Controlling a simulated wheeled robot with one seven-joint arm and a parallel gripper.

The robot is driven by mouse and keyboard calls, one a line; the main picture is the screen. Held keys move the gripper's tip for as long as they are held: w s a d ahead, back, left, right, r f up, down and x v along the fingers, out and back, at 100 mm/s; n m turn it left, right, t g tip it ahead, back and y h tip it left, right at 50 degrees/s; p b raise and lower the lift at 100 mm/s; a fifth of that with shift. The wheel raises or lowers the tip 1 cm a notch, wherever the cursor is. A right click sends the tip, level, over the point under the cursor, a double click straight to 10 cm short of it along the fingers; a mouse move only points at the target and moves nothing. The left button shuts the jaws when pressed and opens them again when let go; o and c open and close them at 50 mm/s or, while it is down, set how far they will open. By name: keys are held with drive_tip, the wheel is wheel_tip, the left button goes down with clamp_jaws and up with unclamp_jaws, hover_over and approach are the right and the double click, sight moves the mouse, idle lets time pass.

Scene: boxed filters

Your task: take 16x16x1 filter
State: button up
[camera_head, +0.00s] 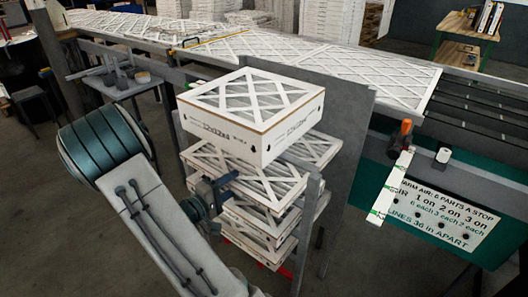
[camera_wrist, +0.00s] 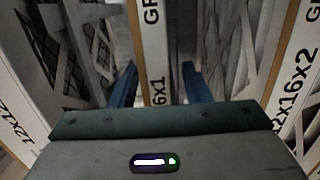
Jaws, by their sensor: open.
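A thin white filter edge (camera_wrist: 152,40) whose partly hidden label ends in "6x1" runs between the two blue fingers of my gripper (camera_wrist: 158,84) in the wrist view. The fingers are open, one on each side of it; contact cannot be told. The front of the label is hidden behind my gripper body. In the head view my gripper (camera_head: 226,181) is at the left side of the filter stack (camera_head: 262,190), below the thick top box. Which layer there is the "6x1" filter cannot be told.
A thick box marked 12x12x4 (camera_head: 252,112) tops the stack. In the wrist view a 12x16x2 filter (camera_wrist: 296,85) stands close on the right and a 12x12 filter (camera_wrist: 22,115) on the left. A grey upright post (camera_head: 306,235) and panel (camera_head: 350,160) flank the stack.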

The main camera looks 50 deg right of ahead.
clamp_jaws()
drive_tip(key=shift+a+r, duration=0.1)
